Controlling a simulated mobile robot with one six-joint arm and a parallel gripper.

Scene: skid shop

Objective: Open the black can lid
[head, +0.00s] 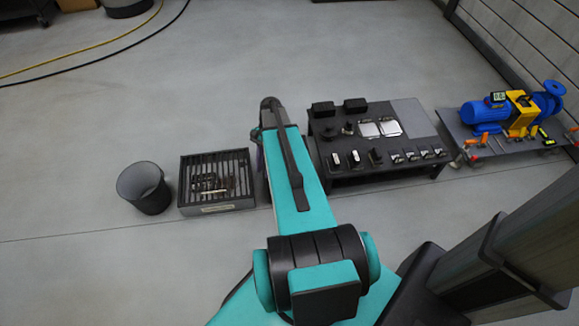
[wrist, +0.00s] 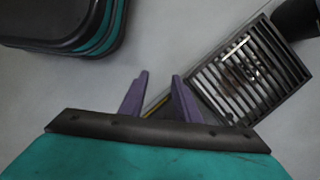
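A black can (head: 146,190) stands upright on the floor at the left in the head view. Its round top looks grey; I cannot tell whether that is a lid or the open inside. Part of the black can also shows at the top right corner of the wrist view (wrist: 296,20), cut off by the frame. My gripper (wrist: 161,75) shows two purple fingers spread apart with nothing between them. It is apart from the can. In the head view my arm hides most of the gripper.
A dark slatted tray (head: 217,207) with small pieces on it stands right of the can. A black table (head: 400,176) with several parts and a bench (head: 470,130) with a blue and yellow pump stand farther right. Cables (head: 100,42) lie at the back left.

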